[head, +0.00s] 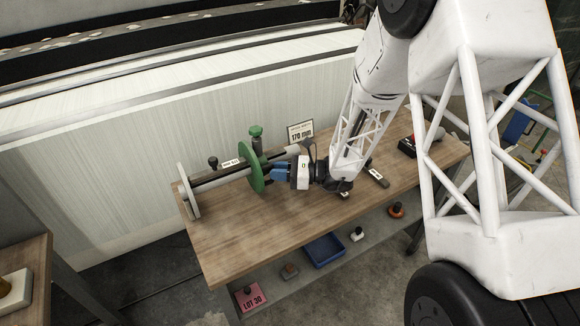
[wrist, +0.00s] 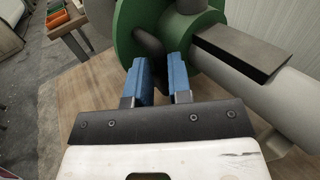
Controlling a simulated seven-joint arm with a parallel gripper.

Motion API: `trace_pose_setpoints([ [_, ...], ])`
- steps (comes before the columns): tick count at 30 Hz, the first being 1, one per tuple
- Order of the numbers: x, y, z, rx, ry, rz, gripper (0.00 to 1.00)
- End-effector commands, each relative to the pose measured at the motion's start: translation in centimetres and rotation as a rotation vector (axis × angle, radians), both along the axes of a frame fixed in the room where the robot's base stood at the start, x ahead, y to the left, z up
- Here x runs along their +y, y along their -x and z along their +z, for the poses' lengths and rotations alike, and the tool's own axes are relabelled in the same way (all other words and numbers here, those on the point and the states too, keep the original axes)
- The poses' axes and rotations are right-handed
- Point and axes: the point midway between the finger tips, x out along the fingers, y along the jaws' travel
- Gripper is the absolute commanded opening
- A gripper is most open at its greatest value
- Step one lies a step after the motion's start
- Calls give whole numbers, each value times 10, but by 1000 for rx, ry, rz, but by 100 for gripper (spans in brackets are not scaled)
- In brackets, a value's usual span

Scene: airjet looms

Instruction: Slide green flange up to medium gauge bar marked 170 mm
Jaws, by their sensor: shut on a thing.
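The green flange (head: 251,167) is an upright disc on the grey tube (head: 212,181); in the wrist view its face (wrist: 126,18) and hub (wrist: 195,30) fill the upper middle. My gripper (head: 276,174) is at its right side. The blue fingers (wrist: 166,72) are shut on a dark handle (wrist: 150,45) at the flange, partly hidden by them. A dark gauge bar with a white label (head: 231,162) lies along the tube between the flange and the white end disc (head: 188,191). The label is too small to read surely. Whether the flange touches the bar cannot be told.
A green-topped post (head: 256,132) is behind the flange. Another labelled bar (head: 376,174) lies on the wooden bench (head: 232,240) to the right. A blue bin (head: 323,250) is on the shelf below.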

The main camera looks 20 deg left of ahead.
Motion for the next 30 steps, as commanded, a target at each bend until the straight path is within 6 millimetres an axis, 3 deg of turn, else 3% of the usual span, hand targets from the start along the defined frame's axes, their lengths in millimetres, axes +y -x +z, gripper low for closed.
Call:
trace_pose_setpoints([
  [4, 13, 7, 1, -5, 1, -3, 0],
  [14, 16, 10, 2, -5, 0, -2, 0],
  [15, 17, 10, 2, -6, 0, -2, 20],
  [19, 16, 10, 2, -5, 0, -1, 40],
  [30, 13, 11, 1, -3, 0, -1, 40],
])
